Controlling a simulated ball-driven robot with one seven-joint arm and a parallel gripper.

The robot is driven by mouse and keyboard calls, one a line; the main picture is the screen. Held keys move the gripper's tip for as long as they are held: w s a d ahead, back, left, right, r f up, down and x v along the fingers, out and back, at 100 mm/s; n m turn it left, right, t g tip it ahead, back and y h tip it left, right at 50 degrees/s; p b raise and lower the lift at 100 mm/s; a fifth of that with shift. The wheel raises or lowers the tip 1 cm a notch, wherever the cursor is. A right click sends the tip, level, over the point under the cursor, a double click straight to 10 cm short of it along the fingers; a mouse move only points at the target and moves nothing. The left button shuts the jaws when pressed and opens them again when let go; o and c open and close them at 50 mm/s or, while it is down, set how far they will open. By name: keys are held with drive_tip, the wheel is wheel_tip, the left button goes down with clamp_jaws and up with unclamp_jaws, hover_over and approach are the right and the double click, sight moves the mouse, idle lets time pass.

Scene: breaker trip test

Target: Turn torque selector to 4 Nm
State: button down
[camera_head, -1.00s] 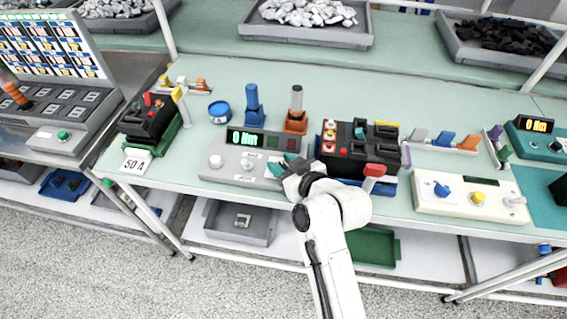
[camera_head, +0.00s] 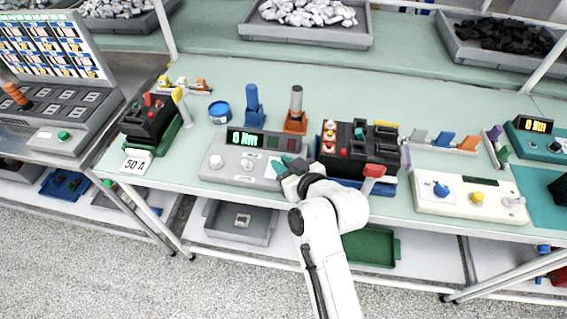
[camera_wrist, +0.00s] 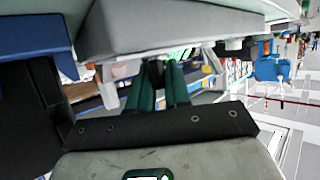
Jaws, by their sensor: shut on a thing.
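The grey test unit (camera_head: 228,170) stands at the front of the bench, its green display (camera_head: 245,138) reading 0 Nm. Two white round knobs (camera_head: 247,165) show on its top. My gripper (camera_head: 283,164) is at the unit's right end, its teal fingertips low over the panel. In the wrist view, the fingers (camera_wrist: 158,88) are close together, with a small dark knob-like part (camera_wrist: 155,72) between them. The gripper is shut on this part, which the head view hides. I cannot read its setting or confirm that it is the torque selector.
A black breaker block (camera_head: 357,150) with a red lever (camera_head: 374,171) stands just right of my gripper. Blue (camera_head: 253,107) and orange (camera_head: 296,112) upright tools stand behind the unit. A cream control box (camera_head: 460,202) is farther right. The bench behind the tools is clear.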

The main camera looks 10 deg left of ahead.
drive_tip(key=shift+m+t+h, duration=0.6)
drive_tip(key=shift+m+h, duration=0.3)
drive_tip(key=shift+m, duration=0.1)
drive_tip(key=shift+a+f+m+t+h+b, duration=0.1)
drive_tip(key=shift+f+m+t+h+b, duration=0.2)
drive_tip(key=shift+m+t+h+b, duration=0.5)
drive_tip(key=m+h+b, duration=0.2)
drive_tip(key=h+b, duration=0.1)
drive_tip(key=b, duration=0.2)
drive_tip(key=shift+m, duration=0.4)
drive_tip(key=m+h+b, duration=0.1)
drive_tip(key=h+b, duration=0.1)
drive_tip(key=shift+r+m+t+b, duration=0.2)
drive_tip(key=shift+m+t+b, duration=0.1)
drive_tip(key=shift+m+b, duration=0.1)
drive_tip(key=shift+r+h, duration=0.1)
drive_tip(key=shift+h, duration=0.3)
drive_tip(key=c, duration=1.2)
unclamp_jaws()
drive_tip(key=shift+o, duration=0.2)
